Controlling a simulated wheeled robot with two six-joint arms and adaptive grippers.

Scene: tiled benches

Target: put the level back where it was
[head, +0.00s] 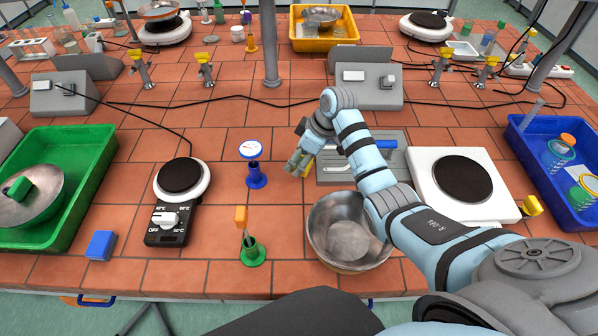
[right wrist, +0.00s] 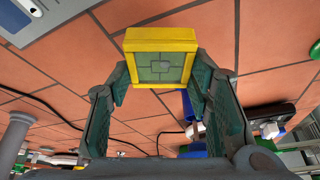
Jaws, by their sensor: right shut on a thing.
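The level, a small yellow square block with a green face (right wrist: 161,68), is between the fingertips of my right gripper in the right wrist view. In the head view my right gripper (head: 298,160) hangs over the middle of the bench, and a yellow bit of the level (head: 308,168) shows beside its fingers. The gripper is shut on it. Most of the level is hidden by the fingers in the head view, and I cannot tell how high it is above the tiles. My left gripper is not in view.
A grey tray (head: 336,175) with a blue-handled tool lies right of the gripper. A steel bowl (head: 348,232) is in front, under my arm. A blue-based dial gauge (head: 256,178) stands to the left, and a white hotplate (head: 432,191) to the right.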

